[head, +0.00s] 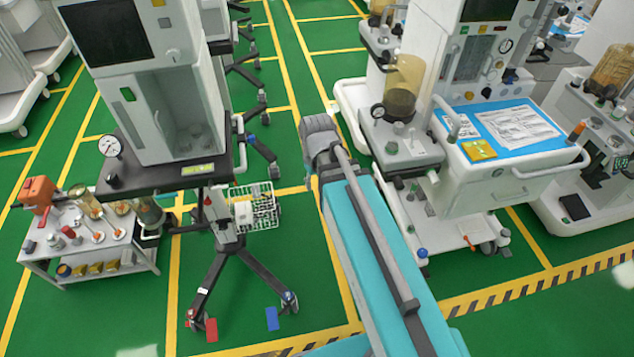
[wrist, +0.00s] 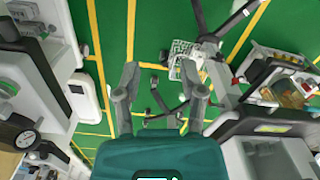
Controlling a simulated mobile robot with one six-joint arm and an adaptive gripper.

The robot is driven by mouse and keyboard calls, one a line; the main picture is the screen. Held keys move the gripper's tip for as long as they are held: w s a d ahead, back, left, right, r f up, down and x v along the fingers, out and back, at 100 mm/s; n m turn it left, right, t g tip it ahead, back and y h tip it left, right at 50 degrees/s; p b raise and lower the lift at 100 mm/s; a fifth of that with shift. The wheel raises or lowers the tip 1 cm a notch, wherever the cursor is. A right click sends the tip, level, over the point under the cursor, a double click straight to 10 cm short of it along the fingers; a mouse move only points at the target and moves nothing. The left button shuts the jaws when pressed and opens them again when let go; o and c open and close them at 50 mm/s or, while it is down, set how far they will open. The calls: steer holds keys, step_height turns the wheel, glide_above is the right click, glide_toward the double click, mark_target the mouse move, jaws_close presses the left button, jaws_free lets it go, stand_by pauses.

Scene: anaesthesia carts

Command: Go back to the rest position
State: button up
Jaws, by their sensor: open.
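My gripper (wrist: 160,82) shows in the wrist view with its two grey fingers spread apart and nothing between them. It hangs over green floor, with the carts on both sides. In the head view my teal and grey arm (head: 385,260) reaches up the middle of the picture, between the left and right carts. My fingers cannot be made out in the head view.
At right stands a white anaesthesia cart with a blue work top (head: 455,130) holding papers. At left a machine on a black shelf (head: 150,178) stands on a wheeled stand beside a low trolley (head: 110,245). A wire basket (head: 262,222) hangs on the stand. Green floor lies between.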

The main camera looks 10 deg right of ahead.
stand_by(0.3)
steer(key=s+d+m, duration=0.2)
steer(key=s+d, duration=0.1)
steer(key=shift+d+m, duration=0.2)
steer(key=shift+m, duration=0.1)
steer(key=shift+a, duration=0.1)
stand_by(1.7)
